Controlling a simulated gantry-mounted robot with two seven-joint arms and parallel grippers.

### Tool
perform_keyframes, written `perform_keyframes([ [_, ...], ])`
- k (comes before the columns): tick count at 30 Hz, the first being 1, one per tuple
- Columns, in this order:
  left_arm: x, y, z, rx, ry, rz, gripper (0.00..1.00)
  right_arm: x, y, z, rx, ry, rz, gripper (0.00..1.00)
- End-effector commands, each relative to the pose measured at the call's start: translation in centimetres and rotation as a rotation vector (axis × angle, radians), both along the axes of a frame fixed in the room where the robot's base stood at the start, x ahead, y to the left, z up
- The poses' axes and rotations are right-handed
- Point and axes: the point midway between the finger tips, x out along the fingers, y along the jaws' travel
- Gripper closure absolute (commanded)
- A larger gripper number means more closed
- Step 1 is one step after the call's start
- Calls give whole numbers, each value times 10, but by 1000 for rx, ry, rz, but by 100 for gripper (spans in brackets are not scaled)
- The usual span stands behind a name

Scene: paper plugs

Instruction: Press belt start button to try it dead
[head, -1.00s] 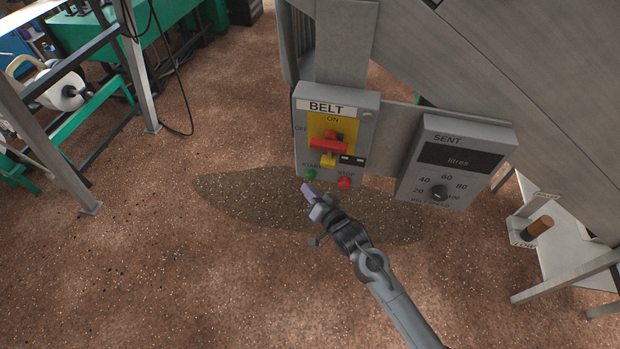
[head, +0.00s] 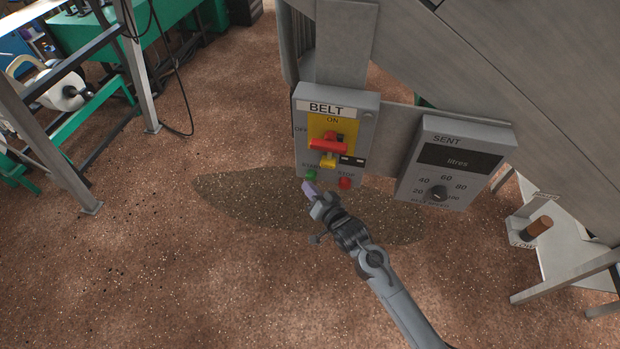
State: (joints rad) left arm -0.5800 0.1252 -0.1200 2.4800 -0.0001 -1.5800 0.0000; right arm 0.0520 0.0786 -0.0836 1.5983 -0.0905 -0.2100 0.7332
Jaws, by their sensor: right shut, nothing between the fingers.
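The grey belt control box (head: 360,110) hangs in the middle of the head view, labelled BELT. Its green start button (head: 311,175) is at the lower left, and its red stop button (head: 345,183) is at the lower right. A red switch handle (head: 328,145) sits on a yellow plate marked ON and OFF, with a yellow piece (head: 328,160) below it. My right gripper (head: 309,188) is shut and empty. Its tip appears just below the start button; whether it touches cannot be told. My left gripper is not in view.
A dark patch (head: 240,203) lies on the brown floor. A green frame (head: 80,125) stands at the left.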

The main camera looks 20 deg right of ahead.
Motion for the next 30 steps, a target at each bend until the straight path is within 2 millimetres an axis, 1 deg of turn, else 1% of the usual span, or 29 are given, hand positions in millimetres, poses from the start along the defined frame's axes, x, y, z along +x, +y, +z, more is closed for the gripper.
perform_keyframes([
  [30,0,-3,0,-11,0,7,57,7,-5,0,0,0,-1,100],
])
